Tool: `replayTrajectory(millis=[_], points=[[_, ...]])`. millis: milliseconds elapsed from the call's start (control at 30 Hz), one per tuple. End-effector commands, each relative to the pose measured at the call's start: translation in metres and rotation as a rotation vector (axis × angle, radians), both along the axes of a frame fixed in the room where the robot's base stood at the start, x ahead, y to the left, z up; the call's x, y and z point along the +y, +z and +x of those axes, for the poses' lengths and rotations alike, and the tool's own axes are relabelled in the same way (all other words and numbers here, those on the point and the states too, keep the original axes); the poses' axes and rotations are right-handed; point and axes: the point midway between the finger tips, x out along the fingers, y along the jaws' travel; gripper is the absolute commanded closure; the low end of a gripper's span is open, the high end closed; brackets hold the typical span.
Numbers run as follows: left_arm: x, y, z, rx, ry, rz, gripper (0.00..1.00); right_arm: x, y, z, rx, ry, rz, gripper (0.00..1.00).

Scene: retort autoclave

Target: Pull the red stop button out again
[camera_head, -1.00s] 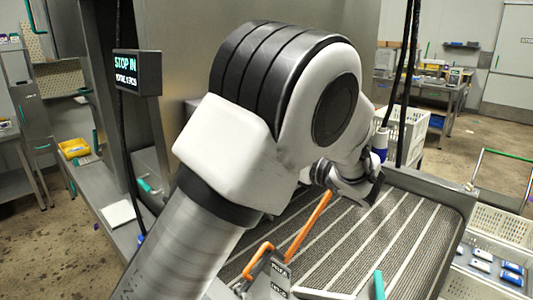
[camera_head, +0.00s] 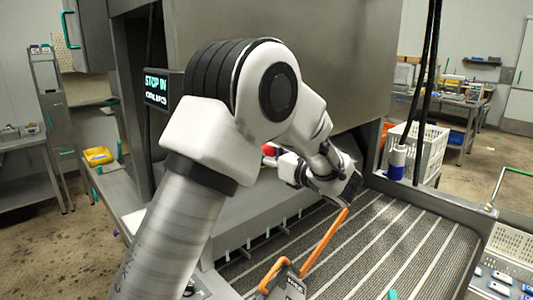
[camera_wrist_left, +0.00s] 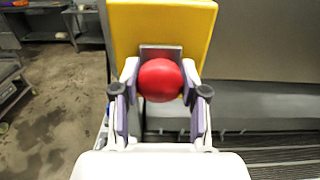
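The red stop button (camera_wrist_left: 160,80) is a round red knob in front of a grey plate (camera_wrist_left: 160,52) on a yellow box (camera_wrist_left: 205,30) in the left wrist view. My left gripper (camera_wrist_left: 160,82) is open, with one finger on each side of the button. Whether the fingers touch it I cannot tell. In the head view a small part of the red button (camera_head: 268,150) shows behind my left arm, and the arm hides most of the box. My right gripper is in neither view.
A dark sign (camera_head: 163,89) with lit text hangs left of my arm. A ribbed conveyor (camera_head: 400,235) lies at front right, with an orange bar (camera_head: 325,238) over it. A white crate (camera_head: 425,150) and a bottle (camera_head: 397,162) stand behind it. Dark cables hang at right.

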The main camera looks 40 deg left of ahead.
Motion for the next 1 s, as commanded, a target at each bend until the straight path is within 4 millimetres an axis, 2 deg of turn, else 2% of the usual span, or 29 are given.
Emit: replayTrajectory(millis=[233, 400, 633, 667, 700, 733, 1000], points=[[-0.001, 0.0, 0.001, 0.0, -0.003, -0.002, 1.0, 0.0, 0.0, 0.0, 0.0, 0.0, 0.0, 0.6], [-0.016, 0.0, 0.0, 0.0, -0.003, -0.001, 1.0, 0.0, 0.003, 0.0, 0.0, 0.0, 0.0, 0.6], [-0.016, -0.002, -0.001, 0.001, -0.002, -0.003, 1.0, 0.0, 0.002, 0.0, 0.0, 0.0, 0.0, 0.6], [-0.016, -0.002, -0.001, 0.001, -0.002, -0.003, 0.47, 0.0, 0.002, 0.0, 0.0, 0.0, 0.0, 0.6], [-0.016, -0.002, -0.001, 0.001, -0.002, -0.003, 0.33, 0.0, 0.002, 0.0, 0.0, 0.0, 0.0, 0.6], [-0.016, -0.002, -0.001, 0.001, -0.002, -0.003, 0.3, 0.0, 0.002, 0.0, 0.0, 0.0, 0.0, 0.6], [-0.016, -0.001, -0.001, 0.0, -0.002, -0.002, 0.3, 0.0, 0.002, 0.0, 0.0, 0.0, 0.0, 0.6]])
